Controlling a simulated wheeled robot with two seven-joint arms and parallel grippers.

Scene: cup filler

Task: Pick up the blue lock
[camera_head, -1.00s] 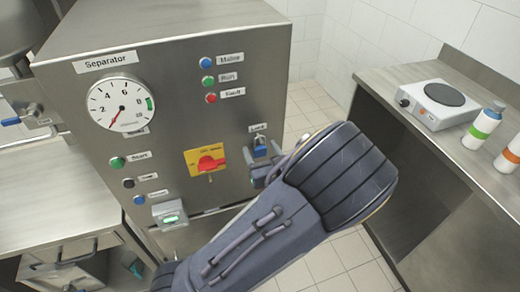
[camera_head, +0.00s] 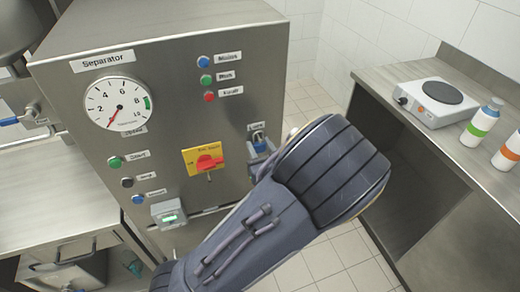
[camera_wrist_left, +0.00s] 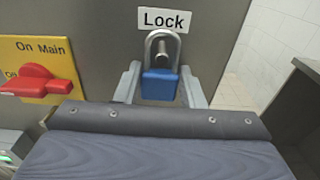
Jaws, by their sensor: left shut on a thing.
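The blue lock (camera_wrist_left: 161,84) hangs upright by its grey shackle on a metal peg, just under the "Lock" label, in the wrist view. In the head view the lock (camera_head: 260,145) is at the right side of the separator's front, partly hidden by my gripper. My left gripper (camera_wrist_left: 160,90) is shut on the blue body, with one grey finger on each side. In the head view the gripper (camera_head: 258,156) is mostly covered by my own left wrist. My right gripper is not in view.
A red switch on a yellow plate (camera_head: 204,158) sits left of the lock. The steel separator (camera_head: 165,90) carries a gauge and several buttons. A side counter (camera_head: 447,140) at the right holds a hotplate (camera_head: 437,102) and bottles. Floor is free between them.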

